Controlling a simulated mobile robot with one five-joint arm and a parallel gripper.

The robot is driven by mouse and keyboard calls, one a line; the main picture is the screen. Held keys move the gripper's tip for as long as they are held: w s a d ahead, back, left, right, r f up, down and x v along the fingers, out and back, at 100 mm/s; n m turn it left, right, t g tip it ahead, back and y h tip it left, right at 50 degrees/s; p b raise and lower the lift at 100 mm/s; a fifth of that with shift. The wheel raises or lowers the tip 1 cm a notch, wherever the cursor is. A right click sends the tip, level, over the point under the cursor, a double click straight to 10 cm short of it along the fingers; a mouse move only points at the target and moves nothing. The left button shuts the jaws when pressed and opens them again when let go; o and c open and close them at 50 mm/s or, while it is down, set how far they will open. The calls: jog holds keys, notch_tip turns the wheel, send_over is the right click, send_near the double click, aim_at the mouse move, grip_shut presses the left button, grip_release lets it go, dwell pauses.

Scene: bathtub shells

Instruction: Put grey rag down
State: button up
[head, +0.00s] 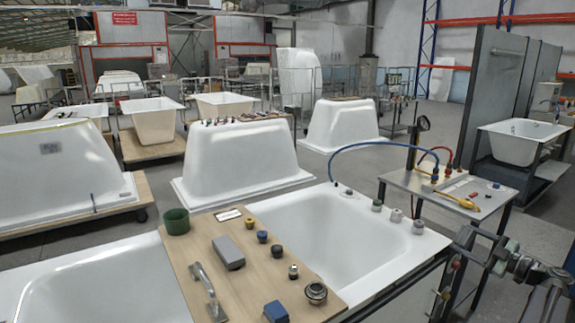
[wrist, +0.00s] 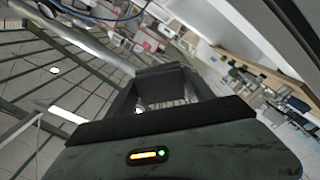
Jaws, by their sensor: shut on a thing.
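My gripper (wrist: 160,78) shows in the wrist view, its two dark fingers closing in toward each other at the far end. It is shut on a dark grey thing at the fingertips, taken to be the grey rag; its outline is hard to tell from the fingers. In the head view, jointed metal parts at the right edge look like my arm; the fingertips and the rag cannot be made out there.
A metal side table (head: 410,183) with hoses stands at right. Bare grey floor (head: 365,160) shows behind.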

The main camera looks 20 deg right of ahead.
aim_at(472, 230)
notch_tip(472, 230, up, 13)
jog(key=p, duration=1)
jog(key=shift+r, duration=0.2)
jog(key=shift+f, duration=0.25)
